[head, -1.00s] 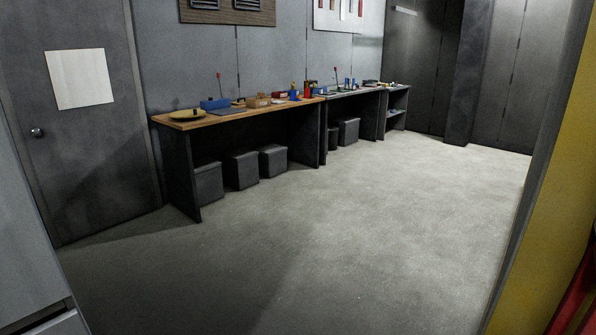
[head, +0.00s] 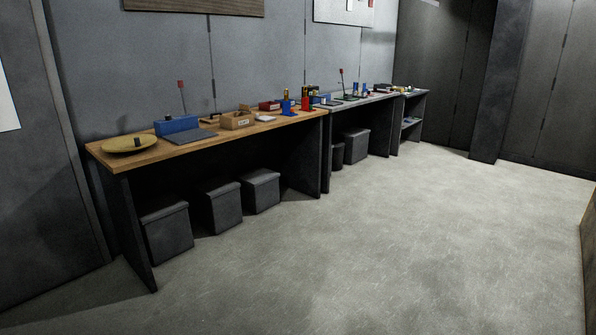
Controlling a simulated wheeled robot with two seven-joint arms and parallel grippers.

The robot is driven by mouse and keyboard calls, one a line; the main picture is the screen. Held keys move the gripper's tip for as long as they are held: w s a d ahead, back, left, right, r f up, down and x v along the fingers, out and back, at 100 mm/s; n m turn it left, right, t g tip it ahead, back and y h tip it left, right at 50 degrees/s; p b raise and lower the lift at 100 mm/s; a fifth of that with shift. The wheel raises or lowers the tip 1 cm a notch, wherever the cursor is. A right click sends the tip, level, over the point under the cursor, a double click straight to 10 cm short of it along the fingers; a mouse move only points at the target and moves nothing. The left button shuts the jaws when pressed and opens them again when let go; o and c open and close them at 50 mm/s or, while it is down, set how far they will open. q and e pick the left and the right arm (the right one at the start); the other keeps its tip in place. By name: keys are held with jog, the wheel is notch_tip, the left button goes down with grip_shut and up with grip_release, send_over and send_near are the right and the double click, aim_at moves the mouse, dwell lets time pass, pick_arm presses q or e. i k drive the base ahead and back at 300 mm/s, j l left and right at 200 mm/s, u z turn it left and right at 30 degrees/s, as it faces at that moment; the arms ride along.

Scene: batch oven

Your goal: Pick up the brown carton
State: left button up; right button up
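A small light-brown box (head: 238,120) with a pale label on its front stands on the wooden-topped bench, left of the middle of the head view. It is too small to tell whether it is the brown carton or an open tray. No other clear brown carton shows. Neither of my grippers is in view.
The wooden-topped bench (head: 140,161) runs along the wall, with a yellow dish (head: 115,145), a blue block (head: 177,125) and several small items. Grey bins (head: 168,235) stand underneath. A grey bench (head: 372,101) continues beyond. The floor (head: 400,240) at right is clear.

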aim_at(233, 121)
jog(key=i, duration=2.85)
